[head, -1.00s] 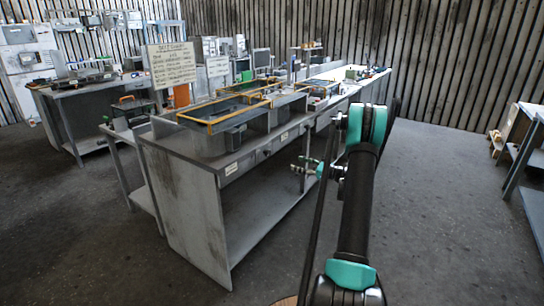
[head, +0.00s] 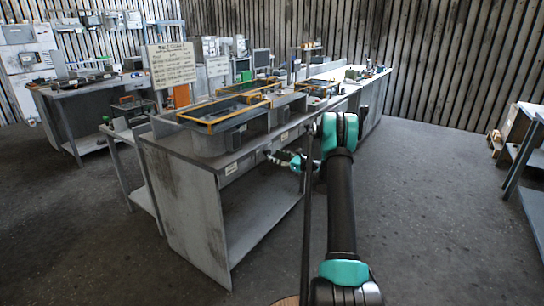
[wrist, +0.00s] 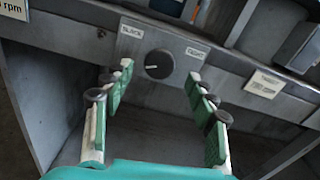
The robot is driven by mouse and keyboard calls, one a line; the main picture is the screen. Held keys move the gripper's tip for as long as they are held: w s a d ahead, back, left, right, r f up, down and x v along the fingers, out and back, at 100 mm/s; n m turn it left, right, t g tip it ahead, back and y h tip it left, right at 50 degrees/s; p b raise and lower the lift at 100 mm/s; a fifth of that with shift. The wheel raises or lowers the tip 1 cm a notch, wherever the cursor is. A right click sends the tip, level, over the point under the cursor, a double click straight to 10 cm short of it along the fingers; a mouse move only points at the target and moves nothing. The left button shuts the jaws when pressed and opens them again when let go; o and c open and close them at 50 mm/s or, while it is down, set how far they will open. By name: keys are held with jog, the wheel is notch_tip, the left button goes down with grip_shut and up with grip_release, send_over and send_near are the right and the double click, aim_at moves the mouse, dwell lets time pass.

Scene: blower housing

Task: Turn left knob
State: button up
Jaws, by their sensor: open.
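In the wrist view a round dark knob (wrist: 158,64) with a pale pointer mark sits on a grey front panel (wrist: 170,88). The pointer lies nearly level. A label that seems to read "SLACK" (wrist: 131,32) is at its upper left, and a "TIGHT" label (wrist: 196,53) at its right. My gripper (wrist: 158,75) is open, its teal-padded fingers on either side of the knob in the picture, with no visible contact. In the head view my gripper (head: 280,157) is at the bench's front edge; the knob is too small to make out there.
The grey bench (head: 180,185) carries bins with yellow rims (head: 225,117) and has a lower shelf (head: 250,225). Another small label (wrist: 262,83) is on the panel to the right of the knob. Open floor (head: 430,220) lies right of my arm.

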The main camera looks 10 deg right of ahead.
aim_at(269, 154)
jog(key=shift+x, duration=1.65)
jog(key=c, duration=1.2)
